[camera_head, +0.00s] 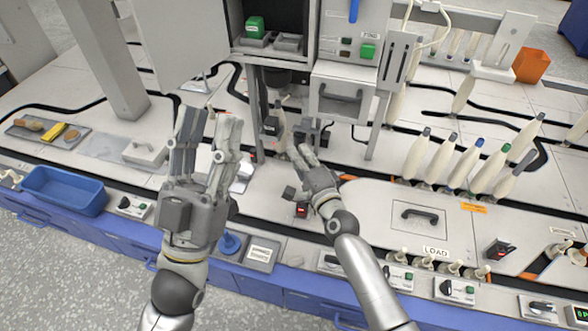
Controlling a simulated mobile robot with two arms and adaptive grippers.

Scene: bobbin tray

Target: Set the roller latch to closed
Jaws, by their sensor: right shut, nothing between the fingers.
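My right gripper (298,152) is shut and empty in the middle of the bench, its fingertips pointing away below the tall machine. A small dark block with a red light (302,211) sits on the bench just left of my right wrist. I cannot tell for certain which part is the roller latch or how it is set; dark fittings (309,132) stand right beside the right fingertips, partly hidden by them. My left gripper (208,135) is open and empty, raised in front of the bench with its fingers pointing away.
The tall grey machine (345,92) overhangs the bench. Several pale bobbins (440,158) stand at right, near a LOAD hatch (425,212). A blue bin (66,190) and grey tray (30,134) lie at left. An orange bin (531,65) stands back right.

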